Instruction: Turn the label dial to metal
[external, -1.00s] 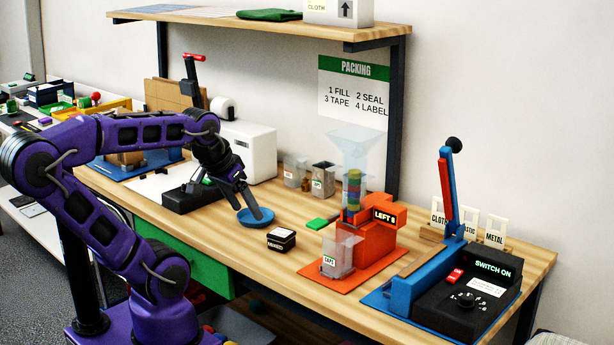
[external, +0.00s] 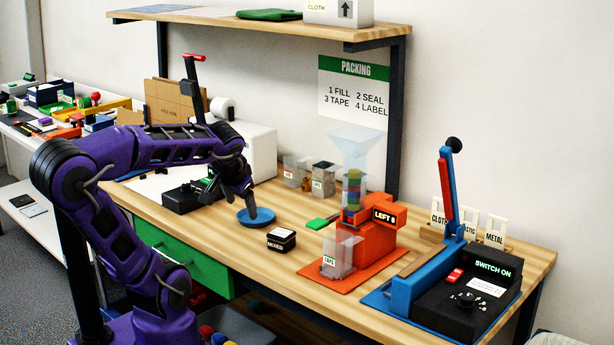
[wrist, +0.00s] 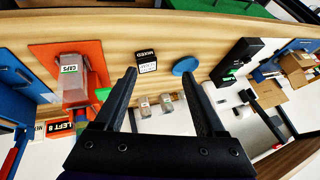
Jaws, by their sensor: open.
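A dark round dial (external: 466,299) sits on the black control box (external: 440,311) at the right end of the bench; its marks are too small to read. The box's screen reads SWITCH ON, with a red switch beside it. A small black device (external: 183,198) with green on it stands left of my gripper and also shows in the wrist view (wrist: 236,62); I cannot tell whether it bears a dial. My gripper (external: 252,212) is open and empty, above or beside the blue dish (external: 258,216), far left of the dial. Its fingers stand apart in the wrist view (wrist: 160,72).
An orange dispenser (external: 380,240) reading LEFT 8, a clear CAPS bin (external: 340,260) and a MIXED box (external: 281,240) stand between my gripper and the control box. A blue press with an upright lever (external: 446,195) adjoins the control box. CLOTH and METAL plates (external: 495,232) stand behind.

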